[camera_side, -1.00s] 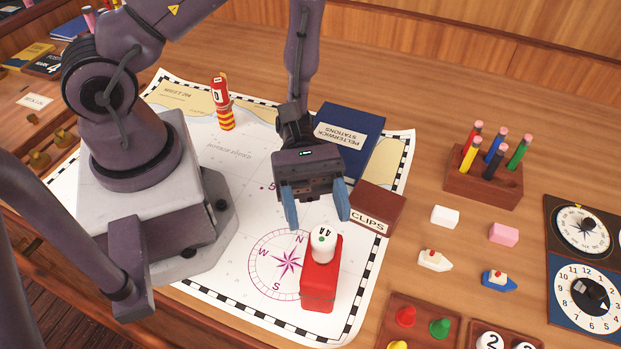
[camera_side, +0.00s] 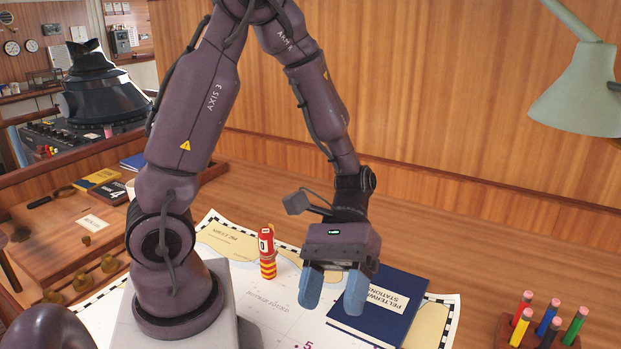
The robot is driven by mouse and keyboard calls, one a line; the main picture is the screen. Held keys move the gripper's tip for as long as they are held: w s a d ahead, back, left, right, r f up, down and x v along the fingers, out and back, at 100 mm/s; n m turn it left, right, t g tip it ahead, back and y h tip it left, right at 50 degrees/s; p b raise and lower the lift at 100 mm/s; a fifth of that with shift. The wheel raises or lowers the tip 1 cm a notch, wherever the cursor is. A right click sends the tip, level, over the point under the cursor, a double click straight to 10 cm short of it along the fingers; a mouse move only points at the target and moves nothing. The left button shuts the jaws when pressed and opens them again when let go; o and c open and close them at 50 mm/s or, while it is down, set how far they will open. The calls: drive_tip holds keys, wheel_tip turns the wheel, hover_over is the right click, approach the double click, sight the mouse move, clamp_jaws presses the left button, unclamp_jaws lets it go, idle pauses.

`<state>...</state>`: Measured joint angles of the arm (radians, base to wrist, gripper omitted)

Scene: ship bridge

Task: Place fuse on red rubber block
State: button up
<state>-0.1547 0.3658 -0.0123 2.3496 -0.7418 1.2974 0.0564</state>
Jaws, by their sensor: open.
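My gripper (camera_side: 333,298) is open and empty, with its two blue fingers pointing down. It hangs above the chart, and its right finger overlaps the dark blue book in the picture. The red rubber block and the white, fuse-like cylinder marked with a number are outside the current picture. One second ago the cylinder stood upright on top of the red block, apart from the fingers. I cannot see how they stand now.
A red-and-yellow striped cylinder (camera_side: 267,252) stands on the chart (camera_side: 222,240). The blue book (camera_side: 385,312) lies right of it. Colored pens (camera_side: 549,325) stand in a holder at lower right. A lamp (camera_side: 580,92) hangs at upper right. The desk behind the book is clear.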

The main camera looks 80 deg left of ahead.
drive_tip(key=a+r+m+t+y, duration=0.7)
drive_tip(key=r+t+y, duration=0.3)
drive_tip(key=r, duration=0.4)
drive_tip(key=shift+s+a+r+t, duration=0.2)
drive_tip(key=shift+s+a+t, duration=0.2)
drive_tip(key=shift+a+t, duration=0.35)
